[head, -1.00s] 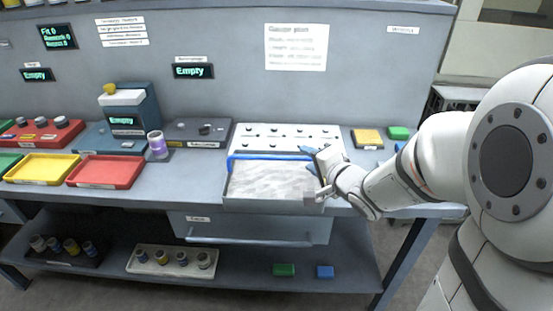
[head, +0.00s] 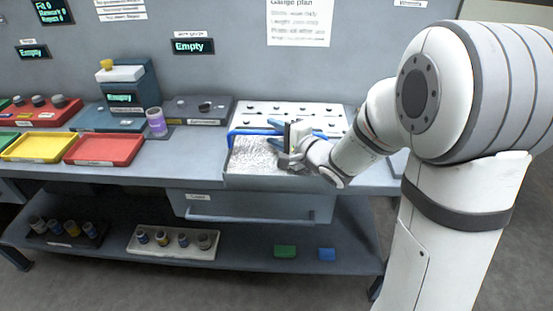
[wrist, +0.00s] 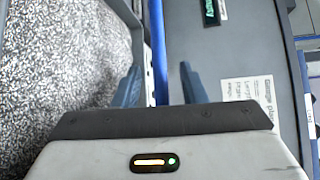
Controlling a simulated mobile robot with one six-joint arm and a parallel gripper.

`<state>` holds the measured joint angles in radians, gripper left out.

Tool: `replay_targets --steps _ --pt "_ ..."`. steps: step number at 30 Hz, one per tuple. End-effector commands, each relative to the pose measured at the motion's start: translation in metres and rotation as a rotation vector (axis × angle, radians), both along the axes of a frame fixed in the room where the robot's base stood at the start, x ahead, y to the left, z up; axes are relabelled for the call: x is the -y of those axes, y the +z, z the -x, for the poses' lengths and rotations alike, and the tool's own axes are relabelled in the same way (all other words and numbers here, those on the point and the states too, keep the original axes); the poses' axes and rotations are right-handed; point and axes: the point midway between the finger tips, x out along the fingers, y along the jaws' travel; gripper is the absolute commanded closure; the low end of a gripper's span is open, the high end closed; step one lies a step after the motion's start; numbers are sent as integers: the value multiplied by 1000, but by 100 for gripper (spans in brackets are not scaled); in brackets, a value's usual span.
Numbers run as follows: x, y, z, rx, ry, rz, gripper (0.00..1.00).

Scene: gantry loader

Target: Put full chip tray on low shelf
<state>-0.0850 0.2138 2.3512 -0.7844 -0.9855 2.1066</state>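The chip tray (head: 262,182) stands on the workbench in the head view, full of bright metal chips (head: 255,153), with a blue bar handle (head: 246,131) along its back. My gripper (head: 289,130) is over the right part of the tray at the handle. In the wrist view the blue fingers (wrist: 159,83) stand apart, one on each side of the blue bar (wrist: 157,40), with gaps visible. The low shelf (head: 245,262) runs beneath the bench.
On the low shelf are a white rack of jars (head: 173,252), a dark rack (head: 66,240), a green block (head: 285,251) and a blue block (head: 327,255). A drawer (head: 250,208) hangs under the bench. Red (head: 105,150) and yellow (head: 38,147) trays lie left.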

Motion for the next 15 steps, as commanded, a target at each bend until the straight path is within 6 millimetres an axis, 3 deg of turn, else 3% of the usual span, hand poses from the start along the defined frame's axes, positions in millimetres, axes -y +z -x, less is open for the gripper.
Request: replay_targets --steps 6,15 --pt "0 0 -1 0 -1 0 63" --pt "0 0 -1 0 -2 0 87"
